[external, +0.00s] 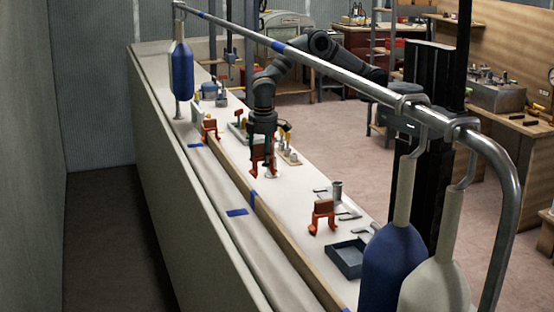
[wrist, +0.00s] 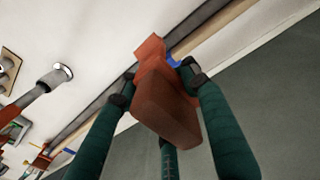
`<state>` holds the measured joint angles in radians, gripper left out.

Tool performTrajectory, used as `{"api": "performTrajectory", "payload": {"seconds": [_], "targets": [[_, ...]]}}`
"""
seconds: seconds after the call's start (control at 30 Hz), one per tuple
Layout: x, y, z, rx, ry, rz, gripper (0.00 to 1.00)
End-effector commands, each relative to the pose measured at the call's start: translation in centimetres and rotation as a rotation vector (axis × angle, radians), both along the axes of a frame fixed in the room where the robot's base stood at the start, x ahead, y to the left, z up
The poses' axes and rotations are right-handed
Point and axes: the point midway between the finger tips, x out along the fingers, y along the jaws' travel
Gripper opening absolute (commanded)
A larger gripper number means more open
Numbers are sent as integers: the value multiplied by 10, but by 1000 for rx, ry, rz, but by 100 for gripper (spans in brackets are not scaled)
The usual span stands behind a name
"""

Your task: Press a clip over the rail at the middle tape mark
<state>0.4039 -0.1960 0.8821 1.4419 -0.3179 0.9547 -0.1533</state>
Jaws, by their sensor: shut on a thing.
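My gripper (external: 263,140) points down over the white deck and is shut on an orange-brown clip (external: 257,162). In the wrist view the clip (wrist: 165,105) sits between the dark green fingers, its legs largely hidden. The wooden rail (external: 285,230) runs along the deck edge, with a blue tape mark (external: 253,199) at its middle. In the wrist view, blue tape (wrist: 173,62) shows beside the clip's far end. The held clip appears above the deck, close to the rail; contact cannot be told. Another clip (external: 210,129) is at the rail's far part, and one (external: 322,215) stands on the deck nearer the camera.
A metal handrail (external: 340,75) passes above the deck, with blue and white fenders (external: 393,265) hanging at the near end and another (external: 182,75) at the far end. A dark tray (external: 347,259) and small tools lie on the deck. A hammer (wrist: 55,77) shows in the wrist view.

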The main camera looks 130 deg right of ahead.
Motion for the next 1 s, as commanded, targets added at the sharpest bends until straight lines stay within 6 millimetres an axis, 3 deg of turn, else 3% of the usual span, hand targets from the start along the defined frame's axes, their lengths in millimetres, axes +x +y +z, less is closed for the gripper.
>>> {"api": "performTrajectory", "payload": {"seconds": [0.1,0.23,1.0], "targets": [[4,-20,-10,-2,4,-19,1],[5,-29,-17,-3,3,-24,1],[5,-30,-57,-3,3,-27,1]]}}
